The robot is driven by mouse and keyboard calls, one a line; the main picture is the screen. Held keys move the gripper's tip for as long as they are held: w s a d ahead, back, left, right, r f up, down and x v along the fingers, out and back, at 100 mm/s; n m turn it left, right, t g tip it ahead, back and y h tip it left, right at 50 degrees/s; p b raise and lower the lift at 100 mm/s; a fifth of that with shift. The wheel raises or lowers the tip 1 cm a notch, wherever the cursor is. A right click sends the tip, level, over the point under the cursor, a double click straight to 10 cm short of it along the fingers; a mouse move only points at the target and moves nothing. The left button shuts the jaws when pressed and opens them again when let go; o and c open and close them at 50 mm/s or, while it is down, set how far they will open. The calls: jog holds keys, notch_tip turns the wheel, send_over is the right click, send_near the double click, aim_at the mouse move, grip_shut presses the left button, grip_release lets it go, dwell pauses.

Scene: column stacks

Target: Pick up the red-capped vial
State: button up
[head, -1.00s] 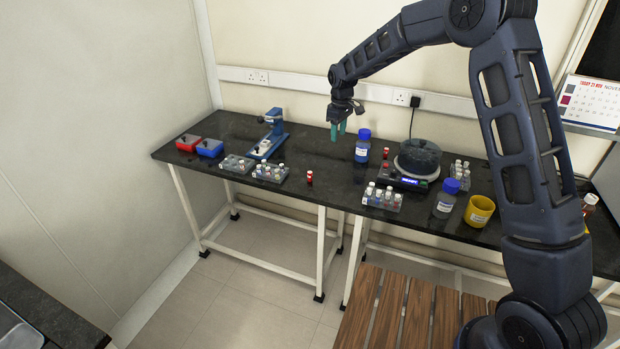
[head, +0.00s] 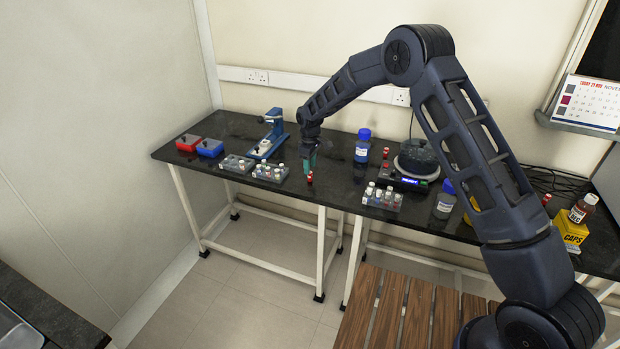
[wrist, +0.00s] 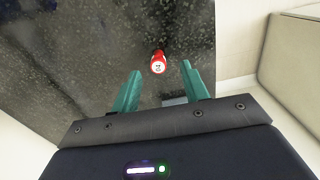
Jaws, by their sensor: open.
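A red-capped vial (head: 310,178) stands upright on the black bench, near its front edge. In the wrist view the vial (wrist: 158,65) is seen from above, its red cap with a pale marked top just beyond and between the fingertips. My gripper (head: 309,163) is open, its green fingers just behind and above the vial in the head view. The fingers also show in the wrist view (wrist: 162,72), apart with nothing held between them. A second red-capped vial (head: 386,152) stands beside the blue bottle.
Racks of vials (head: 269,173) stand left of the gripper, with a blue stand (head: 275,135) behind. A blue-capped bottle (head: 362,147), another rack (head: 381,198) and a dark round device (head: 415,160) are to the right. The bench around the near vial is clear.

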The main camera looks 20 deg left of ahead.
aim_at(310, 177)
jog(key=shift+w+f, duration=0.15)
jog(key=shift+f, duration=2.5)
jog(key=shift+c, duration=0.3)
grip_shut()
